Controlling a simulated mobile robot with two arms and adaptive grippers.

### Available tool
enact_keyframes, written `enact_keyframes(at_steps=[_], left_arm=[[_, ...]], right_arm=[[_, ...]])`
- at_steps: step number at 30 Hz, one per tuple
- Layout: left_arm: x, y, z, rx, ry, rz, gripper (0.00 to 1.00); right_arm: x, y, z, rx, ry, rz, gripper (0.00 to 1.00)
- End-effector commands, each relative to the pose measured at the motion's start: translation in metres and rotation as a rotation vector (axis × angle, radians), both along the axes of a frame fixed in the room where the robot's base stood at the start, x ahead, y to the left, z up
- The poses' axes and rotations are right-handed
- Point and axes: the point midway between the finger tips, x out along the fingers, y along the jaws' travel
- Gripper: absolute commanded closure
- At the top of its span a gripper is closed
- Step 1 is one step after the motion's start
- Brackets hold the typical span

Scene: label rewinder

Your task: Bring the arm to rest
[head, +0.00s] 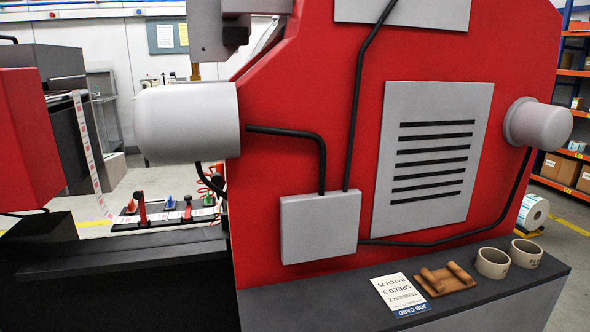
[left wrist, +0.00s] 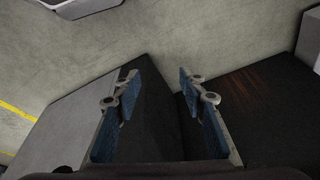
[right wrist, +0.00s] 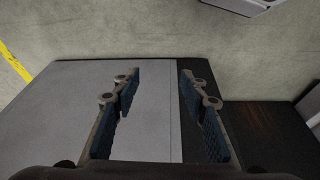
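My left gripper (left wrist: 157,105) shows in the left wrist view with its two blue-padded fingers apart and nothing between them. My right gripper (right wrist: 160,100) shows in the right wrist view, also with fingers apart and empty. Neither gripper nor arm shows in the head view. Below both grippers are dark and grey surfaces and a concrete floor; neither gripper is seen touching anything.
A large red machine (head: 290,150) fills the head view. On its dark ledge (head: 480,300) lie a job card (head: 401,294), a brown wooden piece (head: 446,279) and two beige rings (head: 492,263). Shelving is behind.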

Motion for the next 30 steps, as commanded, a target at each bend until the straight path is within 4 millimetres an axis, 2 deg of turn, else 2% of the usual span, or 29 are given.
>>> enact_keyframes(at_steps=[3,11,17,23,30], left_arm=[[0.009,0.000,-0.017,0.003,0.009,0.002,0.62],[0.017,-0.002,-0.060,0.004,0.034,-0.001,0.62],[0.012,-0.003,-0.112,0.007,0.067,-0.006,0.62],[-0.011,0.000,-0.171,0.010,0.102,-0.013,0.62],[-0.065,0.008,-0.228,0.015,0.146,-0.023,0.62]], right_arm=[[0.005,0.001,-0.019,-0.002,0.019,0.001,0.60],[0.013,0.003,-0.062,-0.002,0.044,0.004,0.60],[0.008,0.004,-0.114,-0.004,0.078,0.010,0.60],[-0.016,0.001,-0.174,-0.008,0.114,0.017,0.60],[-0.070,-0.007,-0.230,-0.013,0.158,0.026,0.60]])
